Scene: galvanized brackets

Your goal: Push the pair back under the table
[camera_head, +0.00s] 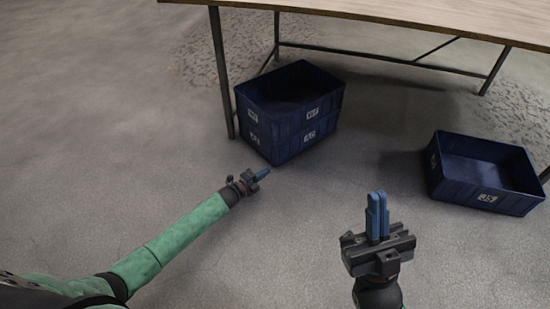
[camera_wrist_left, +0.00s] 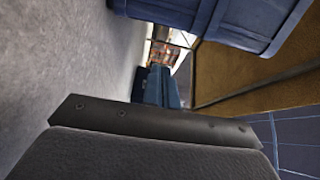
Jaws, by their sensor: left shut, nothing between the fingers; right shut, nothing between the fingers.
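Two blue crates stand stacked on the floor beside the table's left front leg; the upper crate (camera_head: 322,107) sits on the lower crate (camera_head: 308,143). Their near corner sticks out in front of the table (camera_head: 370,10). The crate walls also show at the top of the left wrist view (camera_wrist_left: 215,18). My left gripper (camera_head: 264,174) is shut and empty, low in front of the stack and apart from it in the head view. Its blue fingertips (camera_wrist_left: 160,88) show in the left wrist view. My right gripper (camera_head: 377,212) is shut and empty, further right and nearer me.
A single blue crate (camera_head: 487,197) stands on the floor at the right, near another table leg. The table's left front leg (camera_head: 222,75) is close to the stack's left side. A low rail (camera_head: 380,60) runs behind. The floor between the stack and the single crate is clear.

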